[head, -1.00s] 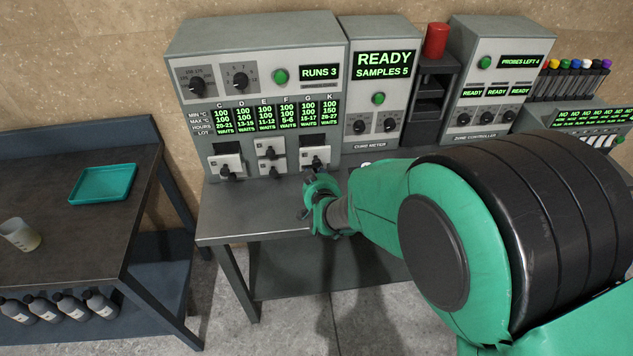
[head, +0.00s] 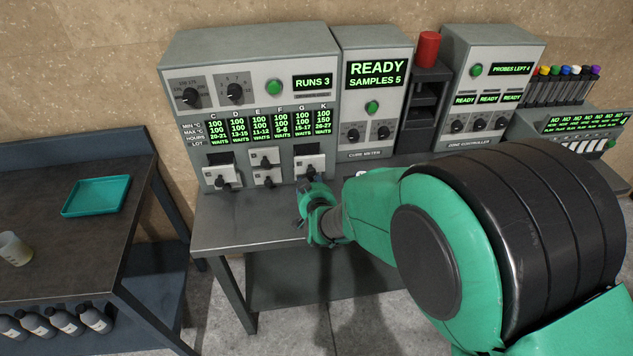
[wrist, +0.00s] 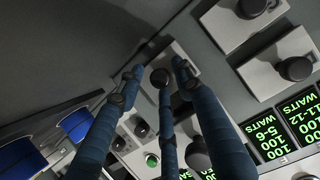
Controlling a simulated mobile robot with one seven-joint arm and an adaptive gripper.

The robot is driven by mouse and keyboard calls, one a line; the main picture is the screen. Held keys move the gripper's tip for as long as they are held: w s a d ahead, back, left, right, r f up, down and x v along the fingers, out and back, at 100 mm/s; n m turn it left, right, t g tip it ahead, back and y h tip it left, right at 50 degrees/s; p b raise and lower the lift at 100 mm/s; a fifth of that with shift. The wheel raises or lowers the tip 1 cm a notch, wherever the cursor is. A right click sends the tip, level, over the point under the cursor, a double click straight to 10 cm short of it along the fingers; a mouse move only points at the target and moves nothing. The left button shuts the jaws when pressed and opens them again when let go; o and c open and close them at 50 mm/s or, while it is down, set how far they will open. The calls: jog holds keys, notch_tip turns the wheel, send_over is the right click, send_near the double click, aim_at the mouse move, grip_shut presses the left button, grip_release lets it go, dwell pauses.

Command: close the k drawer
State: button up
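The grey press cabinet (head: 250,75) carries small light-grey drawers under labels C to K. The right-hand drawer front (head: 300,165), at the G and K end, stands out with a dark gap above it; no letter shows on the front, so I cannot confirm it is K. My gripper (head: 310,186) is just in front of and below it. In the wrist view a light drawer panel (wrist: 180,57) with a black knob (wrist: 160,78) lies beyond my gripper (wrist: 157,70). Its dark blue fingers are apart, with the knob between the fingertips. I cannot tell whether they touch it.
Other drawers include the left one (head: 212,176), also standing out, and the middle pair (head: 258,159). The cure meter (head: 374,95) and zone controller (head: 487,80) stand right. Bare bench (head: 245,215) lies in front. A teal tray (head: 97,196) is on the left table.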

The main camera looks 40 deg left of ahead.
jog(key=shift+r, duration=0.25)
jog(key=s+d+p, duration=0.1)
jog(key=s+d, duration=0.3)
jog(key=shift+s+d, duration=0.2)
jog(key=p+v, duration=0.3)
jog(key=v, duration=1.1)
jog(key=w+d+r+m+h+p, duration=0.2)
jog(key=w+d+r, duration=0.6)
jog(key=d+r, duration=0.3)
jog(key=shift+d+r+m+h, duration=0.2)
jog(key=shift+d+m+h, duration=0.1)
jog(key=shift+d, duration=1.15)
jog(key=shift+w, duration=0.1)
